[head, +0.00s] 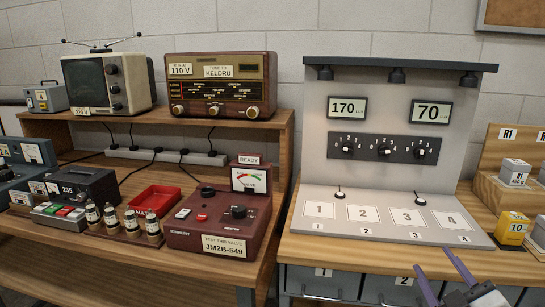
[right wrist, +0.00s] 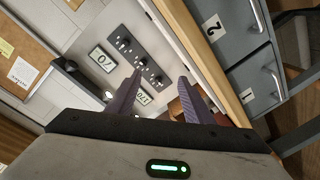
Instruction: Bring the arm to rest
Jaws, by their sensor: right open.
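My right gripper (head: 445,277) is at the bottom right of the head view, in front of the right bench's front edge and drawers. Its two purple-grey fingers are apart with nothing between them. In the right wrist view the gripper (right wrist: 158,97) is also open and empty, and the grey light panel with its knobs and readouts shows tilted beyond it. My left gripper is not in the head view.
The right bench (head: 290,248) carries the grey panel (head: 395,215) with numbered pads. Drawers (head: 325,283) sit below its edge. The left bench (head: 110,250) holds a dark red tube tester (head: 185,240), a red tray (head: 155,199), radio (head: 220,85) and television (head: 108,82). Small boxes (head: 512,225) stand at right.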

